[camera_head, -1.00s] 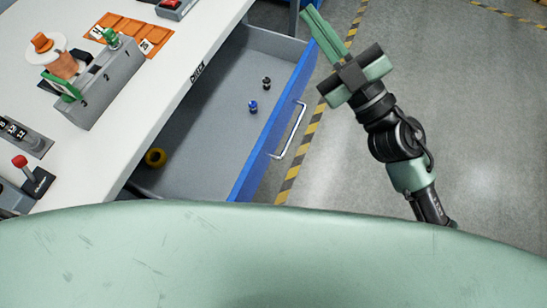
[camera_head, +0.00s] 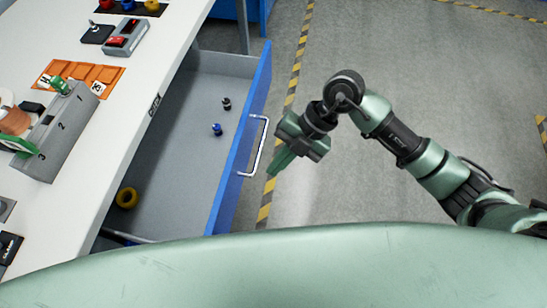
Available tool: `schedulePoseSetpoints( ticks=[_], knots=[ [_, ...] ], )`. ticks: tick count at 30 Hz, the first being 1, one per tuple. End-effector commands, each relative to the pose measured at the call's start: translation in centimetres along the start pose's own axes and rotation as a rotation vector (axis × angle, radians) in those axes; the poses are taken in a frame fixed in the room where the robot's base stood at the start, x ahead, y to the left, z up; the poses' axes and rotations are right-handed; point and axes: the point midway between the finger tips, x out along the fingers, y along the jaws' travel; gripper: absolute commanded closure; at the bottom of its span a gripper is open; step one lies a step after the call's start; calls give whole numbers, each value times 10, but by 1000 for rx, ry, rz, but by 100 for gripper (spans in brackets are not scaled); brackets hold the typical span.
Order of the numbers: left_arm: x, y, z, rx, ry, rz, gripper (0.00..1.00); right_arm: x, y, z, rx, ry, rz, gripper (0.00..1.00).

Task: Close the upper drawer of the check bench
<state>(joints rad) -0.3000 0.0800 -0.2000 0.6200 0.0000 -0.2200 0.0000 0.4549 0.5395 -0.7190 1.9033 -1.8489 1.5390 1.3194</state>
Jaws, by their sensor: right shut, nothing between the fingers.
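The upper drawer (camera_head: 178,160) of the check bench (camera_head: 130,113) is pulled open, with a grey inside and a blue front. Its silver handle (camera_head: 257,150) is on the outer face of the blue front. My right gripper (camera_head: 272,170) is shut and empty, just right of the handle, its green fingers pointing down-left. A small gap seems to show between fingers and handle; I cannot tell the depth. My left gripper is not in view.
The bench top carries a grey block (camera_head: 58,130) and an orange tray (camera_head: 78,76). Floor to the right is clear, with a striped line (camera_head: 295,70).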

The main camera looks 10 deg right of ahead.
Motion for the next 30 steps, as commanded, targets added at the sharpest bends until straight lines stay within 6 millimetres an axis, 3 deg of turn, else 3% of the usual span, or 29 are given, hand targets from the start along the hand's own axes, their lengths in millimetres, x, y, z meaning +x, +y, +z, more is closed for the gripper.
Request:
schedulePoseSetpoints(
  ticks=[9,12,18,30],
  knots=[
    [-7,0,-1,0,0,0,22,69,1,-2,0,5,1,100],
    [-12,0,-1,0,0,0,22,73,20,-2,-3,2,5,100],
    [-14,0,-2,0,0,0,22,82,34,-1,-3,2,3,100],
    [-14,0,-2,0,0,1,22,84,36,0,-2,1,3,100]
  ],
)
